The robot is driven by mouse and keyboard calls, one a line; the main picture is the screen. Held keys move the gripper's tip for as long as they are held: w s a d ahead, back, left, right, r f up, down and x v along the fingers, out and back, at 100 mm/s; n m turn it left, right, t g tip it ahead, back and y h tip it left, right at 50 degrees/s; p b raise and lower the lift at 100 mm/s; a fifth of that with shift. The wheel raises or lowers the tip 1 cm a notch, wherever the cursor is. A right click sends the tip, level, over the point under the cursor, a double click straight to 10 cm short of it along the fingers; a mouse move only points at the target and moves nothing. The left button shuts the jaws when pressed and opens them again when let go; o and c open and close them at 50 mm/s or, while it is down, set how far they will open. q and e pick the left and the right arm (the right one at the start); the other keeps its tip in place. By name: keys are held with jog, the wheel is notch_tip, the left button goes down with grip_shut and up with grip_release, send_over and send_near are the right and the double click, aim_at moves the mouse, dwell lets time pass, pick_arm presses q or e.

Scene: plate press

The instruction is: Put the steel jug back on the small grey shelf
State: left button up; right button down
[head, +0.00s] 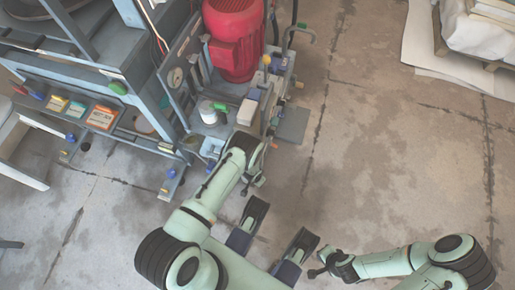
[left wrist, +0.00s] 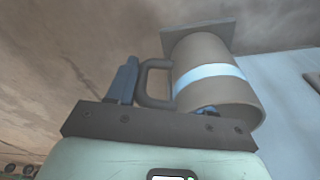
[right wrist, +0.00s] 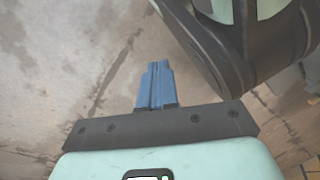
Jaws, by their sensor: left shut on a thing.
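The steel jug (left wrist: 205,80), a grey-brown cylinder with a pale band and a dark handle, fills the middle right of the left wrist view. My left gripper (head: 257,181) is shut on it; in the left wrist view one finger is beside the handle and the other is partly hidden at the jug's body. In the head view my wrist hides the jug. A flat grey plate, apparently the small grey shelf (head: 292,125), sticks out at the machine's right side. A grey plate edge (left wrist: 190,36) also shows behind the jug. My right gripper (head: 318,272) is shut and empty above the floor.
The blue-grey machine with a red motor (head: 234,40) stands at the upper left. A white pot (head: 208,112) and levers sit close to my left wrist. A pallet with white sacks (head: 480,30) is at the upper right. The floor between is clear.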

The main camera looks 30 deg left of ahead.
jog(key=shift+s, duration=0.1)
pick_arm(q)
jog(key=shift+f, duration=0.15)
jog(key=o, duration=1.4)
pick_arm(e)
jog(key=shift+s+f, duration=0.2)
jog(key=shift+s, duration=0.1)
pick_arm(q)
jog(key=s+d+r+n+p, duration=0.1)
jog(key=s+r+n, duration=0.1)
jog(key=r, duration=0.6)
jog(key=s+d+r+n+h+p, duration=0.1)
jog(key=s+r+n+p, duration=0.1)
jog(key=s+r, duration=0.3)
jog(key=s+r+n+t+h+p, duration=0.1)
jog(key=s+r, duration=0.3)
jog(key=r, duration=0.8)
jog(key=shift+s+d+r+n+p, duration=0.2)
jog(key=shift+d+r+n+p, duration=0.2)
jog(key=shift+n, duration=0.3)
pick_arm(e)
jog(key=w+a+r+t, duration=0.2)
jog(key=w+r, duration=0.3)
jog(key=r, duration=0.2)
jog(key=shift+w+r+n, duration=0.3)
jog(key=shift+w+r, duration=0.1)
